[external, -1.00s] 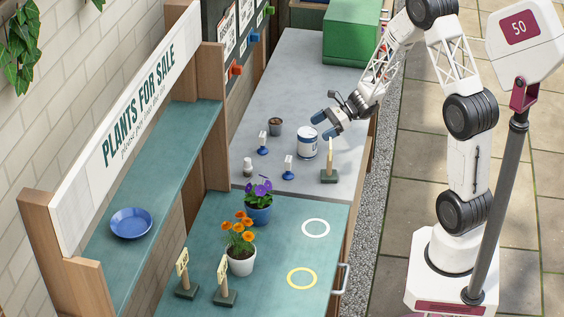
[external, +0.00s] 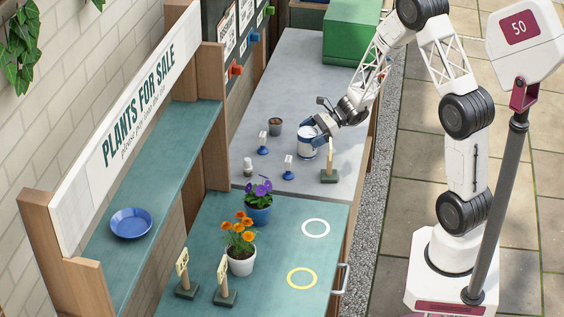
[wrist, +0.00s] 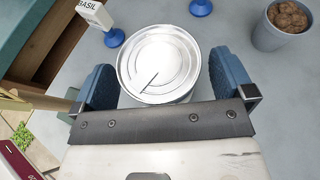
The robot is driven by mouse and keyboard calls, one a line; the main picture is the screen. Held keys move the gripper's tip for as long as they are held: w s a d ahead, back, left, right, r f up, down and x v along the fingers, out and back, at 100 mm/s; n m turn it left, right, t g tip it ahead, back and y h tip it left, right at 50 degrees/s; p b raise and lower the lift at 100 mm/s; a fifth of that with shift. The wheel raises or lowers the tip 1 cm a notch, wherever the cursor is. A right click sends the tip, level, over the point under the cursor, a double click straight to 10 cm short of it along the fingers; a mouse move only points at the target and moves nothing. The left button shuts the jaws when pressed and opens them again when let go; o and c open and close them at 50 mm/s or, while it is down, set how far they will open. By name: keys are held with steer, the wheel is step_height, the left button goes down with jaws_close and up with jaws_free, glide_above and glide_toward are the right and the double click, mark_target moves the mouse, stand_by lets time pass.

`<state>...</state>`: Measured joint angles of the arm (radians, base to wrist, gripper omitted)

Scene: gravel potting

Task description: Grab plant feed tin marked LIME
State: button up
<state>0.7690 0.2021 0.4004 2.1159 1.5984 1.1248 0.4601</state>
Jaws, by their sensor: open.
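My gripper (external: 316,133) is open around the top of the tin. In the wrist view its blue fingers (wrist: 163,84) stand on either side of the tin, with a small gap at the right finger; contact at the left one is hard to tell.
A small grey pot (external: 276,128) with brown contents stands behind the tin. Blue-based labels (external: 288,170) stand to its left, one reading BASIL (wrist: 95,14). A sign on a green base (external: 328,174) stands close on the right. Flower pots (external: 241,262) stand in front.

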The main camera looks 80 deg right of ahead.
steer(key=shift+w+a+f, duration=0.25)
steer(key=shift+w+a, duration=0.1)
steer(key=shift+w, duration=0.2)
steer(key=c, duration=1.1)
